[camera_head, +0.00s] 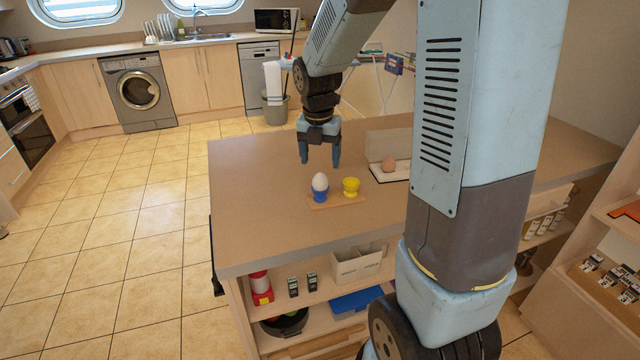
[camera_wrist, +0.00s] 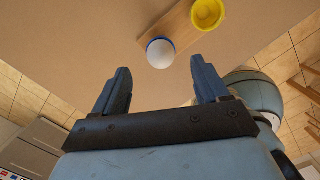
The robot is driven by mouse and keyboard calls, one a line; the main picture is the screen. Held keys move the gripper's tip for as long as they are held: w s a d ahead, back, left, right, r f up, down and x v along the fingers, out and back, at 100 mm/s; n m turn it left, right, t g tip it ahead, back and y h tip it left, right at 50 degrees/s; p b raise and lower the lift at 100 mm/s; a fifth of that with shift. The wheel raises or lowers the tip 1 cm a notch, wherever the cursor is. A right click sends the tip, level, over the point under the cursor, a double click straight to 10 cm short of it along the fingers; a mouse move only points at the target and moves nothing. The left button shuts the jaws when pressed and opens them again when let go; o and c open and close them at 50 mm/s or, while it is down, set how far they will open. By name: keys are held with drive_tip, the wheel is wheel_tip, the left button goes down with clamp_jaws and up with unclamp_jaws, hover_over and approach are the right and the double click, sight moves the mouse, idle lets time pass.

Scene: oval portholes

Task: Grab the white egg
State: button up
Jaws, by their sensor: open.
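The white egg (camera_head: 320,182) stands upright in a blue egg cup (camera_head: 320,196) on a small wooden board (camera_head: 337,202) on the counter. A yellow egg cup (camera_head: 351,187) stands to its right on the same board and looks empty. My gripper (camera_head: 319,158) points down above the counter, behind the egg as the head view sees it, open and empty. In the wrist view, the white egg (camera_wrist: 160,53) shows from above, beyond the gap between my open fingertips (camera_wrist: 157,72), apart from them. The yellow cup (camera_wrist: 207,14) is at the top right there.
A brown egg (camera_head: 389,163) sits on a white-edged board (camera_head: 391,172) to the right, by an upright pale panel. The counter (camera_head: 262,190) is bare to the left. Shelves below hold boxes and a bowl.

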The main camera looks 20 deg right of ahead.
sight(320, 174)
drive_tip(key=shift+f, duration=3.15)
drive_tip(key=c, duration=0.8)
